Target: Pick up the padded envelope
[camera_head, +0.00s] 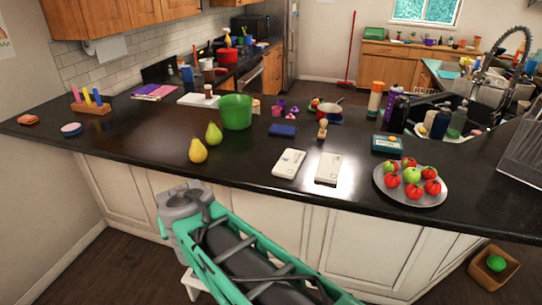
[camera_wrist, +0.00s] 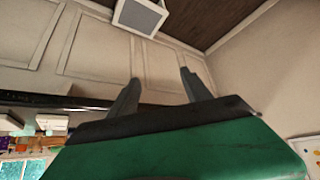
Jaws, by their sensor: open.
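Two flat, pale, envelope-like packets lie side by side near the front edge of the dark counter in the head view: a left one (camera_head: 289,164) and a right one (camera_head: 328,168). Both have small markings; I cannot tell for sure which is the padded envelope. My gripper's two dark fingers (camera_wrist: 160,77) show in the wrist view, apart with nothing between them. They are seen against the pale cabinet front, clear of both packets. In the head view my arm is low in front of the counter, and the fingers cannot be made out.
A plate of tomatoes and green apples (camera_head: 410,201) is right of the packets. A teal box (camera_head: 387,144) and a dark blue item (camera_head: 283,130) lie behind them. Pears (camera_head: 198,151) and a green bucket (camera_head: 236,111) stand left. Bare counter (camera_head: 250,165) separates pears and packets.

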